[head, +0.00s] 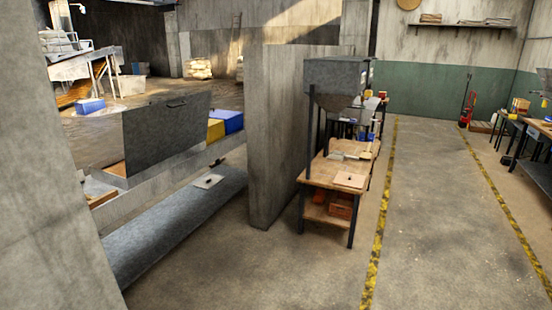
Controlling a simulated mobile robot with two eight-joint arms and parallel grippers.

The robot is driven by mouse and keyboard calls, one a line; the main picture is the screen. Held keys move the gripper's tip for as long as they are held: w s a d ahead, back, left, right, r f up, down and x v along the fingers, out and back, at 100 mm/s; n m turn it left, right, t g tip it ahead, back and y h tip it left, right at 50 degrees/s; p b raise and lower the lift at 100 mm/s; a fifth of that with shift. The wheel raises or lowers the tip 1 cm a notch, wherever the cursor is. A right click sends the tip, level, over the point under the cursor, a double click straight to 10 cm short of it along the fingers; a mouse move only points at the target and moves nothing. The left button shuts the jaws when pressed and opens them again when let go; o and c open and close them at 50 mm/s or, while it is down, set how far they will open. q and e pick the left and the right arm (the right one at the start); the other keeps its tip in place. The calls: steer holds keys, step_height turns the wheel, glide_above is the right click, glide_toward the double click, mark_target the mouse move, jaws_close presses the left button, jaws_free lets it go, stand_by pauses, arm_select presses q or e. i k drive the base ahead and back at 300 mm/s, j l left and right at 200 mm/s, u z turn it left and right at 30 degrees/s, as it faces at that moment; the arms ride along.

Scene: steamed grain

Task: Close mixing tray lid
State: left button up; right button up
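A flat grey metal panel (150,132) with a small dark handle on its upper edge stands steeply upright at the left, above a low concrete ledge (160,188). It looks like the raised lid of the mixing tray, but I cannot be sure. The tray body is mostly hidden behind the panel and the concrete wall. A strip of wood-coloured surface shows below the panel's lower left edge. Neither of my grippers is in view, and nothing is seen touching the panel.
A concrete wall (45,190) fills the left foreground; a concrete partition (285,130) stands mid-view. A yellow box (215,130) and blue box (230,119) sit behind the panel. The yellow-lined aisle (430,220) is clear.

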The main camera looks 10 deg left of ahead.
mark_target(154, 133)
steer(key=i+u, duration=0.25)
steer(key=i, duration=0.25)
steer(key=i+l+u, duration=0.1)
steer(key=i+u, duration=0.15)
steer(key=i, duration=0.25)
steer(key=i+l+u, duration=0.25)
steer(key=i, duration=0.2)
steer(key=i+l+u, duration=0.15)
steer(key=i+u, duration=0.2)
steer(key=i+l+u, duration=0.35)
steer(key=i, duration=0.15)
